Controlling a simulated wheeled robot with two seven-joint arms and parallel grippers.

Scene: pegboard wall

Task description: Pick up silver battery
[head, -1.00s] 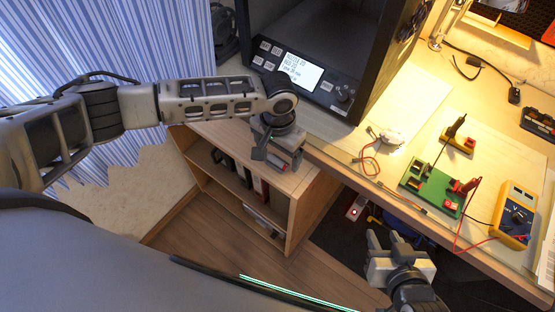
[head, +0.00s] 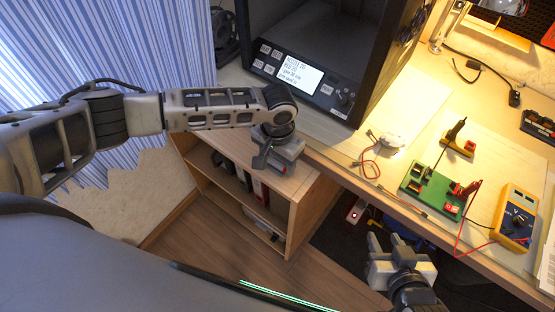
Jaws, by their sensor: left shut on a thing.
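My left gripper (head: 267,162) reaches in from the left and points down over the top of the low wooden shelf unit (head: 303,187). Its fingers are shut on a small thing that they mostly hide. I cannot make out its colour or shape, and no silver battery shows clearly anywhere else. My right gripper (head: 384,242) is at the lower right, in front of the bench and below its top. Its fingers stand apart and it looks empty.
A dark machine with a lit screen (head: 299,74) stands just behind my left gripper. The workbench (head: 405,92) at right holds a green board (head: 432,191), a yellow multimeter (head: 516,218), a yellow-based tool stand (head: 458,146) and red leads. Striped curtains (head: 110,45) hang at left.

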